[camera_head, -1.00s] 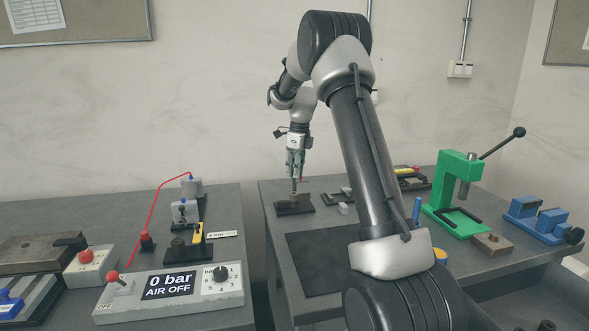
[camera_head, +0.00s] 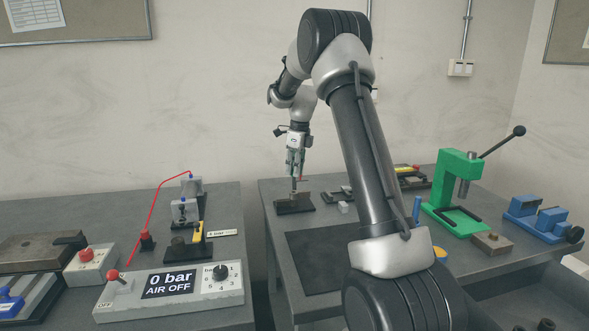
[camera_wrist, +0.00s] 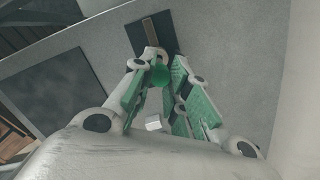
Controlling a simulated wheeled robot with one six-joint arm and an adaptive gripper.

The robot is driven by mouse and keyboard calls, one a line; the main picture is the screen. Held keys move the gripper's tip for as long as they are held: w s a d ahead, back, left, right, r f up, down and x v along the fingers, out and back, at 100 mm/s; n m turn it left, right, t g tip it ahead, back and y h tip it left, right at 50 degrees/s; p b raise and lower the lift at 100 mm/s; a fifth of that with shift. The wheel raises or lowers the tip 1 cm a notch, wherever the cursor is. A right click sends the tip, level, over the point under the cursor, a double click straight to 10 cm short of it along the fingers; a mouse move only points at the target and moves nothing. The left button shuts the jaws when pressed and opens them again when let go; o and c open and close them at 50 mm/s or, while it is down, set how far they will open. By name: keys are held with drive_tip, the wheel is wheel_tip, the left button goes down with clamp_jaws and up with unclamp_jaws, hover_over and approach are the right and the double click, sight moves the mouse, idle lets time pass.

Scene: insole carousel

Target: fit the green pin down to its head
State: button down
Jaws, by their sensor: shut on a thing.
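A round green head, which looks like the green pin's (camera_wrist: 160,75), shows between the finger pads in the wrist view. My gripper (camera_head: 295,176) points down and is shut on the pin. It stands over a small dark base (camera_head: 295,208) at the back left of the right-hand table. The base also shows in the wrist view (camera_wrist: 168,22), with a tan strip along it. The lower part of the pin is hidden by the fingers in the wrist view. I cannot tell how far it sits in the base.
A small pale block (camera_head: 342,207) lies right of the base. A dark mat (camera_head: 315,265) lies in front. A green press (camera_head: 455,195) and blue fixtures (camera_head: 540,218) stand right. The left table holds an air panel (camera_head: 172,288) reading 0 bar.

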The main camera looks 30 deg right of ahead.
sight(294, 189)
drive_tip(key=shift+f, duration=3)
drive_tip(key=c, duration=1.3)
unclamp_jaws()
drive_tip(key=shift+r, duration=0.1)
wheel_tip(294, 189, up, 8)
drive_tip(key=shift+s+d+f, duration=0.2)
drive_tip(key=shift+s+d, duration=0.1)
drive_tip(key=shift+s, duration=0.05)
